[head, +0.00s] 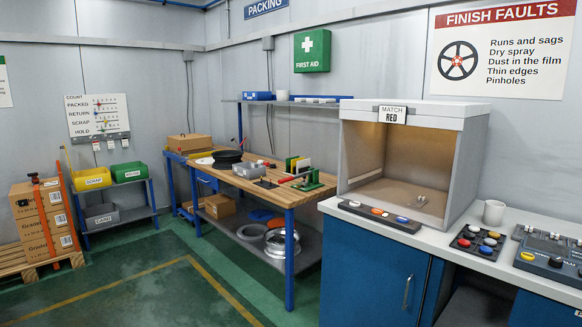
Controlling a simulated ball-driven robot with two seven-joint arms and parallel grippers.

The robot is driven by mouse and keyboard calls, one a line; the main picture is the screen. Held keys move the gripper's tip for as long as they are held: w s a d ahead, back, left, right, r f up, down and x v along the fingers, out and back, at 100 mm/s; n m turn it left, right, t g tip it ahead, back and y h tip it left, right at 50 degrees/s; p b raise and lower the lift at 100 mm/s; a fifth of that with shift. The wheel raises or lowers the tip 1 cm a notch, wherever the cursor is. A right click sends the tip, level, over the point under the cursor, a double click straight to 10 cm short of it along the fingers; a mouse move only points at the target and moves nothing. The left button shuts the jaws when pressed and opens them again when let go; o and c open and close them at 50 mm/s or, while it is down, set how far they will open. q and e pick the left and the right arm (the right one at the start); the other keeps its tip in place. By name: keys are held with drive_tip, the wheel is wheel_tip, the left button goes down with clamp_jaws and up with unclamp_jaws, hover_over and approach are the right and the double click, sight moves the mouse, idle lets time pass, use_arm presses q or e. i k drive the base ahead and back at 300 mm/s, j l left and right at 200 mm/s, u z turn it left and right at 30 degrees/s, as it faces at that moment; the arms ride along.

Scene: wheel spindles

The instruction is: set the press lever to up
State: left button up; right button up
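On the wooden workbench (240,167) in the middle stands a small green bench device (308,183) at its front right corner. A red handle (290,179) points out from it to the left, lying close to level as far as I can tell. It may be the press lever, but it is too small to be sure. Neither of my grippers is in view.
A white cabinet marked RED (467,124) stands on the counter to the right, above blue doors (372,280). Boxes on a pallet (20,262) and a bin rack (122,214) are at left. The green floor (140,290) in front is clear.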

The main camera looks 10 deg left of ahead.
sight(304, 175)
drive_tip(key=i+u, duration=0.15)
drive_tip(key=i, duration=1.75)
drive_tip(key=z, duration=0.2)
drive_tip(key=i+j+z, duration=0.25)
drive_tip(key=z, duration=0.25)
drive_tip(key=i+j+z, duration=0.3)
drive_tip(key=z, duration=0.15)
